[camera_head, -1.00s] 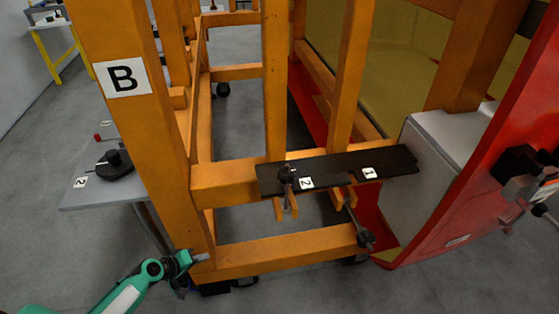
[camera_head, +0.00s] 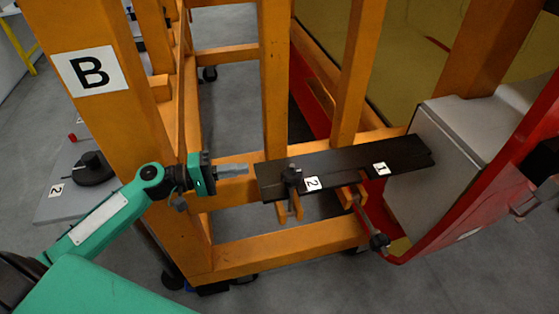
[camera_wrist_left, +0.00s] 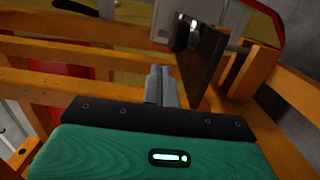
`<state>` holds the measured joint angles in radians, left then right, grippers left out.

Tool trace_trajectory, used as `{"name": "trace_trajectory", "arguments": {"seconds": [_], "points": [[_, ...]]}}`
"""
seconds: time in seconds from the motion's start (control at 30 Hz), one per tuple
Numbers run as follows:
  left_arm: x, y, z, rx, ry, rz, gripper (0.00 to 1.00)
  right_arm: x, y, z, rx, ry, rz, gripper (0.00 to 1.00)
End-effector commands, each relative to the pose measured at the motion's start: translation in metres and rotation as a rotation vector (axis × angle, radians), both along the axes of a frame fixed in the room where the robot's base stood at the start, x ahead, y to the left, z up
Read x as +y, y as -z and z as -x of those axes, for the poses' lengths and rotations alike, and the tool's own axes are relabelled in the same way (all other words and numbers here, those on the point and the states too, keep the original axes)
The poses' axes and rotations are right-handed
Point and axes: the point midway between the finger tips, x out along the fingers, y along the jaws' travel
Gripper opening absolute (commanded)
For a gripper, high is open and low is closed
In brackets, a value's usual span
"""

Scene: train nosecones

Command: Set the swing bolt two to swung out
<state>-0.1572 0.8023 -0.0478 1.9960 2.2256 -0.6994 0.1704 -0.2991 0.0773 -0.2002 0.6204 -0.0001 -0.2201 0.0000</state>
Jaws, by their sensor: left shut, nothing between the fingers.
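Swing bolt two (camera_head: 291,178) is a dark bolt with a knob, standing upright at the left part of the black plate (camera_head: 340,165), beside the white label "2" (camera_head: 311,184). An orange fork (camera_head: 290,211) sits below it. A second bolt (camera_head: 378,240) hangs down and outward below the label "1" (camera_head: 381,168). My left gripper (camera_head: 246,169) is shut and empty, just left of the plate's left end and apart from bolt two. In the left wrist view the closed fingers (camera_wrist_left: 161,86) point toward the dark plate (camera_wrist_left: 204,62). My right gripper is not in view.
The orange frame's post with label "B" (camera_head: 110,105) stands close by my left arm. A grey side table (camera_head: 60,200) with a black round part (camera_head: 92,169) is at the left. A grey box (camera_head: 450,150) and red panel (camera_head: 470,225) bound the right.

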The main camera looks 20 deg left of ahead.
Motion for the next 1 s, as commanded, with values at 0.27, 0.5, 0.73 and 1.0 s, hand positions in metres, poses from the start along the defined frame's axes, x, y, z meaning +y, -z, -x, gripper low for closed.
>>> {"name": "trace_trajectory", "arguments": {"seconds": [0.27, 0.5, 0.73, 1.0], "points": [[-0.003, -0.001, -0.003, -0.001, -0.002, -0.001, 0.0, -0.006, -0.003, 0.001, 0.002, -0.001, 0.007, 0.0], [-0.029, -0.005, -0.019, -0.001, -0.002, 0.0, 0.0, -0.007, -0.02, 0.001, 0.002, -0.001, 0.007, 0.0], [-0.061, -0.004, -0.038, -0.001, -0.002, 0.0, 0.0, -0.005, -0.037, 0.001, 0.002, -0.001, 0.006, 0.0], [-0.082, -0.001, -0.051, 0.0, -0.003, -0.001, 0.0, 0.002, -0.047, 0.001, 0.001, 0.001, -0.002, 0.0]]}}
